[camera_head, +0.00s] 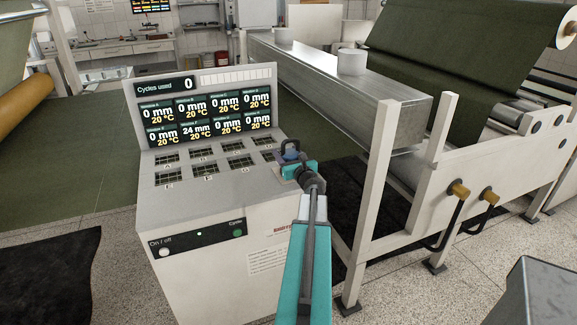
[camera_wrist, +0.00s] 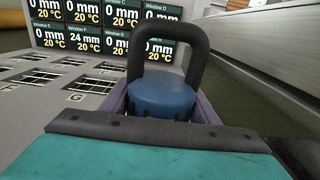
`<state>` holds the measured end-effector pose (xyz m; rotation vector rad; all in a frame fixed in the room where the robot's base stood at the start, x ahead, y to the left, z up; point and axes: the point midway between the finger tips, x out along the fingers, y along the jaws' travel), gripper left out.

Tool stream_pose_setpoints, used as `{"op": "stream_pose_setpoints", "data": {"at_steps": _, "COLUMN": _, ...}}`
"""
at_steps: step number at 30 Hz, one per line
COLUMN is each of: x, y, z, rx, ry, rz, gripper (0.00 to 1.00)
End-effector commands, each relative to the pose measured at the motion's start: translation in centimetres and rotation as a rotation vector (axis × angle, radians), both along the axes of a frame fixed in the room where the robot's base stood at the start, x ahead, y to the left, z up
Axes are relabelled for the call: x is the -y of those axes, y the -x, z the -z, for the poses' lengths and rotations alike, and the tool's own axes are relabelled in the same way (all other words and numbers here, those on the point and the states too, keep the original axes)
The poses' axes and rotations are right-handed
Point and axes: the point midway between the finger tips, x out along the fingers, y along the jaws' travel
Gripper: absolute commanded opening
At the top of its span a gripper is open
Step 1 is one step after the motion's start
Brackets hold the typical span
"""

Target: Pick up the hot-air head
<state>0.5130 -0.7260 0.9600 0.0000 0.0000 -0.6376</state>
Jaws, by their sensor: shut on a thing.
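The hot-air head shows in the wrist view as a blue round body (camera_wrist: 162,95) with a thick black loop handle (camera_wrist: 197,52) standing up from it. Purplish side pieces flank the blue body. In the head view the hot-air head (camera_head: 290,149) is small and dark blue at the right edge of the console top. My gripper (camera_head: 291,164), teal and dark, is shut on the hot-air head. The contact and the underside of the head are hidden, so I cannot tell whether it rests on the console.
The console (camera_head: 190,205) has several lettered grid windows and a display (camera_head: 207,110) above them; Window F reads 24 mm. A metal beam (camera_head: 340,85) on a white frame (camera_head: 377,190) stands close on the right. Green fabric (camera_head: 70,150) lies behind the console on the left.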

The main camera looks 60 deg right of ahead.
Motion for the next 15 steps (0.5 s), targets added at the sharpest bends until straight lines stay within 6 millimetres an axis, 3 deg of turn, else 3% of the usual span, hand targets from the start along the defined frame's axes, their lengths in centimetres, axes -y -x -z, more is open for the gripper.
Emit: {"op": "stream_pose_setpoints", "data": {"at_steps": 15, "x": -0.05, "y": -0.05, "z": -0.57, "rx": 0.004, "ry": 0.0, "rz": -0.002, "gripper": 0.0}}
